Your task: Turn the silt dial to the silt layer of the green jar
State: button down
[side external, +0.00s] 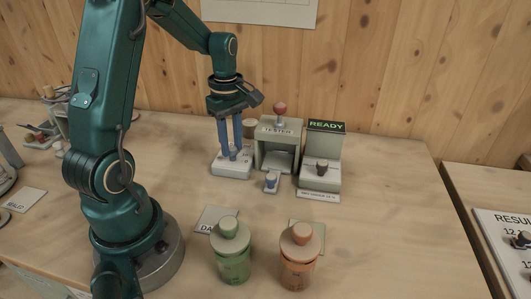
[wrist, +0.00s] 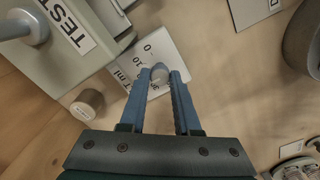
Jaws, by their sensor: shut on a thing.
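A white dial box (side external: 231,172) sits left of the tester. In the wrist view the dial box (wrist: 168,52) shows "0", "10" and part of "ml". Its round grey knob (wrist: 158,73) lies between my fingertips. My gripper (side external: 232,153) points down over the box with its blue fingers shut on the knob; it also shows in the wrist view (wrist: 159,80). Which mark the knob points to is unclear.
The tester (side external: 279,133) with a red-balled lever stands right of the dial, beside a box reading READY (side external: 325,127). An orange jar (side external: 298,268) stands right of the green one. The table's right side is clear.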

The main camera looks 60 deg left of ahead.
aim_at(232, 148)
jog(key=c, duration=0.6)
grip_release()
jog(key=shift+r, duration=2.65)
